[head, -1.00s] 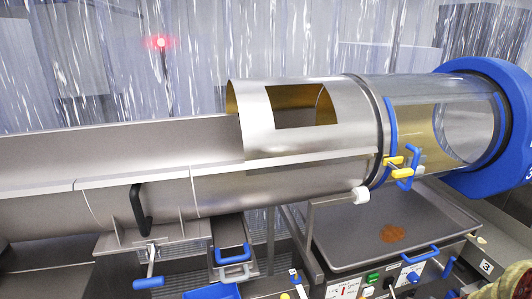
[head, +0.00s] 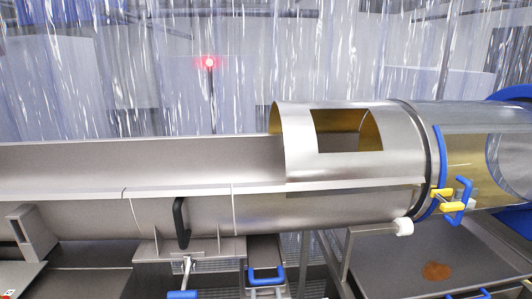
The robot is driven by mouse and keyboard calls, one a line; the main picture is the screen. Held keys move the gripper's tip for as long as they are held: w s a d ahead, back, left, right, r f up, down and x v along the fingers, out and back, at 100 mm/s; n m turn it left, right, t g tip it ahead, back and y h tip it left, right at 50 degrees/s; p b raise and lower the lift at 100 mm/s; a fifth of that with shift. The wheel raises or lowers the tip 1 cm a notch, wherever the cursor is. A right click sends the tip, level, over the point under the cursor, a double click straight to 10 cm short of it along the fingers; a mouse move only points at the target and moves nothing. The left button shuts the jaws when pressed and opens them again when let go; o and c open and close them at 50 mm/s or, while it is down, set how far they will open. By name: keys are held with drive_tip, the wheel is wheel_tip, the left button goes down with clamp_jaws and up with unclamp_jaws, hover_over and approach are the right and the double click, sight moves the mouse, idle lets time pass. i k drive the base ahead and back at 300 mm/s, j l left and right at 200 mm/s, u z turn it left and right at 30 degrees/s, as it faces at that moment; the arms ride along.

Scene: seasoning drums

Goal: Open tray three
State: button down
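No number label can be read in the current view, so I cannot tell which tray is tray three. A flat grey tray (head: 385,268) with a brown patch (head: 437,271) lies below the drum at the lower right, its front cut off by the picture edge. A blue handle (head: 467,295) shows at that edge. A narrow metal unit with a blue handle (head: 266,274) is below the trough at lower centre. My gripper is not in view.
A long metal trough (head: 70,210) runs into a steel drum (head: 330,170) with a square opening. Yellow and blue latches (head: 452,197) sit by a clear drum section (head: 470,150). A black handle (head: 181,222) is on the trough. Strip curtains (head: 290,50) hang behind.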

sight(440, 258)
drive_tip(key=z, duration=1.35)
drive_tip(key=i+j+u, duration=0.15)
drive_tip(key=i, duration=0.2)
drive_tip(key=i+j+u, duration=0.1)
drive_tip(key=i, duration=0.3)
